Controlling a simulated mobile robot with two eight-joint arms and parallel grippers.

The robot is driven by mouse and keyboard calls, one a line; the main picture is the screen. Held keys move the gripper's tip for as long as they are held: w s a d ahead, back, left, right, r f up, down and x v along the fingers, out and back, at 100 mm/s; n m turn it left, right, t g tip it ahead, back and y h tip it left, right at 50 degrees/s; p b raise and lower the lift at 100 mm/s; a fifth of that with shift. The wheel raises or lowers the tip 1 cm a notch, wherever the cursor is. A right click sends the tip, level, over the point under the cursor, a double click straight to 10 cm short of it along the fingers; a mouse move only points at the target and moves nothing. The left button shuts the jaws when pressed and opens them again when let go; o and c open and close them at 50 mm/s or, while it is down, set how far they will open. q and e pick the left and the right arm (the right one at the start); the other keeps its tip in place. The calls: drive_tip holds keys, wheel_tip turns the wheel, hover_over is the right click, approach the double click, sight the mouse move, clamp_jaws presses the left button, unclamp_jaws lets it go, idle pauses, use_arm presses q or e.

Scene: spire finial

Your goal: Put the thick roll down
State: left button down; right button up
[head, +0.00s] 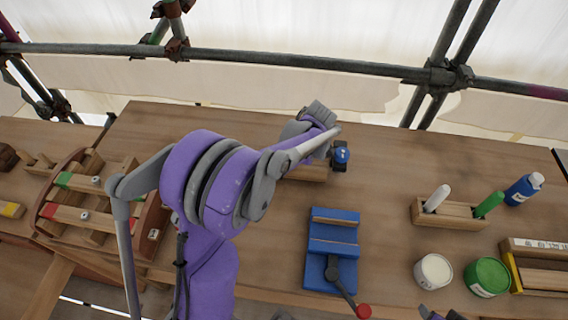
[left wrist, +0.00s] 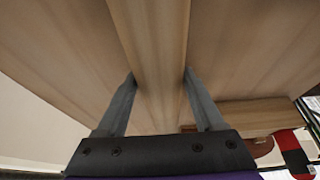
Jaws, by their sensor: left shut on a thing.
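My left gripper (left wrist: 160,100) has its two fingers on either side of a long pale wooden piece (left wrist: 155,45), shut on it. This piece is likely the thick roll, but only part of its length shows. In the head view my purple left arm reaches over the bench, and its bulk hides the gripper and most of what it holds. A short wooden part (head: 308,173) shows just below the wrist, but I cannot tell whether it is the held piece. A small part of my right gripper (head: 440,315) may show at the bottom edge; its jaws are not readable.
The wooden bench (head: 390,190) has a blue vise (head: 332,245) with a red-knobbed handle, a small blue fitting (head: 341,154), a marker holder (head: 450,214), white (head: 433,272) and green (head: 487,277) tubs and a blue bottle (head: 523,190). A wooden rack (head: 150,235) stands left. Scaffold poles (head: 300,62) run behind.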

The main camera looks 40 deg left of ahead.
use_arm(q)
drive_tip(key=shift+c, duration=2.2)
unclamp_jaws()
drive_tip(key=shift+s+f, duration=0.15)
drive_tip(key=shift+f, duration=0.2)
drive_tip(key=o, duration=0.4)
